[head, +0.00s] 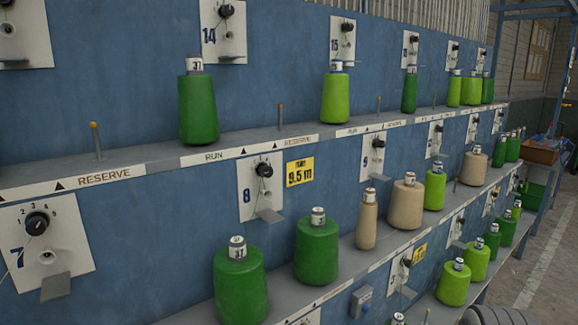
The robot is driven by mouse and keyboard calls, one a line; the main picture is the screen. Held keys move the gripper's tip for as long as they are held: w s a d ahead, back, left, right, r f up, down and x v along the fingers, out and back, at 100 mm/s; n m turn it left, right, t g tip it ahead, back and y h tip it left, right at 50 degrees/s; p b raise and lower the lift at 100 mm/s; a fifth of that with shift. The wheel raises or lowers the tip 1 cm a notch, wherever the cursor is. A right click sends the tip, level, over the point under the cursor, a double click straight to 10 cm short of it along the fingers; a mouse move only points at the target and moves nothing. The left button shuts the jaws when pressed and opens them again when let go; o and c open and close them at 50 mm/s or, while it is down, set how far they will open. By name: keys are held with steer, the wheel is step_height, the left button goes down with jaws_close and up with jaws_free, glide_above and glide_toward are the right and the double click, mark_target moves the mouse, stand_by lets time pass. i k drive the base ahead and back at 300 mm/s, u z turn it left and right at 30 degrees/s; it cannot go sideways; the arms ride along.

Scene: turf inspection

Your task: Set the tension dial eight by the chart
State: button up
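The tension dial eight is a black knob (264,170) on a white plate (258,205) marked 8, on the blue panel near the middle of the head view. Small marks ring the knob, but its setting is too small to read. A small grey tab juts from the plate's lower edge. I see no chart that I can identify. My gripper is not in view.
A dark green yarn cone (240,285) and another green cone (317,250) stand on the shelf below plate eight. Plate seven (45,245) is at the left. A shelf (140,158) with pegs and cones runs above. Open floor (540,270) shows at the right.

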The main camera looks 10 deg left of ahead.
mark_target(266, 172)
steer(key=u, duration=0.55)
steer(key=i, duration=0.85)
steer(key=u, duration=0.45)
steer(key=k, duration=0.95)
steer(key=u, duration=0.15)
steer(key=i, duration=0.9)
steer(key=z, duration=0.05)
